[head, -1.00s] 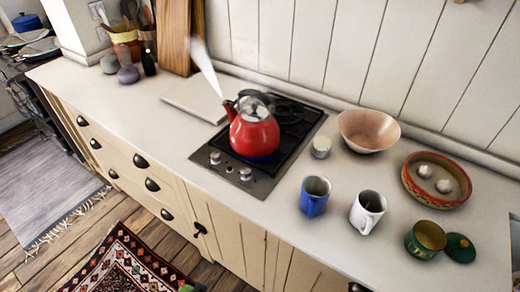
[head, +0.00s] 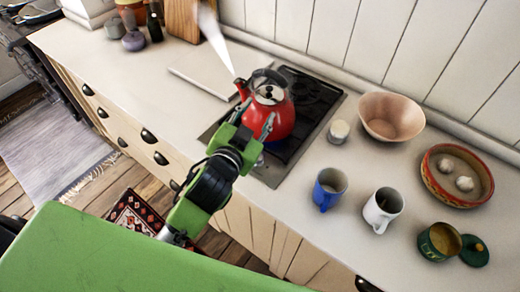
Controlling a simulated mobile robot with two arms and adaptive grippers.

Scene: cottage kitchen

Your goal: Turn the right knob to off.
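The hob (head: 312,112) is set into the counter, with a red kettle (head: 284,122) on it and white steam rising from the spout. Its steel front strip, where two knobs sat in the earlier frame, is mostly covered by my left gripper (head: 256,115). Both the right knob and the left knob are hidden behind it now. My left gripper is green and comes in from the lower left, over the front of the hob. My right gripper is not in view.
Right of the hob stand a small white jar (head: 339,131), a pink bowl (head: 391,116), a blue mug (head: 329,188), a white mug (head: 383,209), a green pot (head: 439,241) and a red-rimmed bowl (head: 457,176). A pale board (head: 207,76) lies left of the hob.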

